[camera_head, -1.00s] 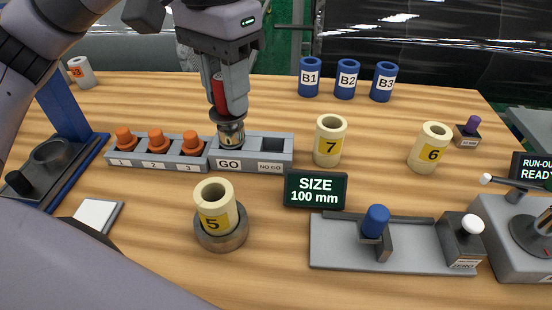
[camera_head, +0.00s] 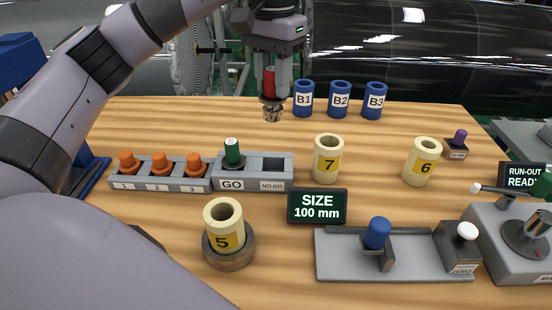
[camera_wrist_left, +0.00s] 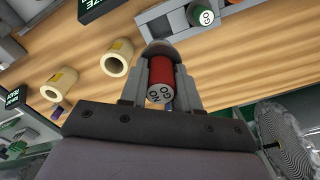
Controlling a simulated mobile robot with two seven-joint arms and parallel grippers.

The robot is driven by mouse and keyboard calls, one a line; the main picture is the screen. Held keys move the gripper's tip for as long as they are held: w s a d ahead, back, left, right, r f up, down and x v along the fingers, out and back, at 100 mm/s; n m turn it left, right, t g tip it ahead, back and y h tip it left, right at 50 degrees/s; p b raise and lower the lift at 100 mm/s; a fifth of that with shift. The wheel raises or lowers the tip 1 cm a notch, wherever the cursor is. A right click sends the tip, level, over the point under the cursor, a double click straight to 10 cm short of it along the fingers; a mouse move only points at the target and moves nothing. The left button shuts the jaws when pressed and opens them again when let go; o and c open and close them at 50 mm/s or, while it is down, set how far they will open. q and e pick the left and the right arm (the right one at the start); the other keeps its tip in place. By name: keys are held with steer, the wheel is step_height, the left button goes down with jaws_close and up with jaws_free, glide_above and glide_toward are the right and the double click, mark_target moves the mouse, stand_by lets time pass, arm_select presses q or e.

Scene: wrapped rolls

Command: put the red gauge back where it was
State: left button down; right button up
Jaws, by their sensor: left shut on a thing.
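My left gripper (camera_head: 272,88) is shut on the red gauge (camera_head: 269,84) and holds it in the air above the back of the table, left of the blue rolls. The gauge's metal end points down. In the left wrist view, the red gauge (camera_wrist_left: 161,78) sits between the fingers, its end marked NO GO. The grey gauge block (camera_head: 251,184) is below and nearer, with GO and NO GO labels. A green gauge (camera_head: 232,152) stands in the GO place; it also shows in the wrist view (camera_wrist_left: 203,16). The NO GO place (camera_head: 272,164) is empty. My right gripper is not in view.
Cream rolls 7 (camera_head: 327,160) and 6 (camera_head: 421,163) stand right of the block; roll 5 (camera_head: 223,222) sits on a round base in front. Blue rolls B1 (camera_head: 303,99), B2 and B3 stand at the back. A rack of orange-capped pieces (camera_head: 161,180) adjoins the block's left.

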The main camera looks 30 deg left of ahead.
mark_target(274, 95)
arm_select(q)
step_height(274, 95, down, 15)
steer(key=shift+f+b, duration=0.15)
steer(key=shift+b, duration=0.55)
steer(key=c, duration=0.8)
jaws_free()
step_height(274, 95, up, 12)
steer(key=shift+r+p, duration=0.1)
steer(key=shift+p, duration=0.45)
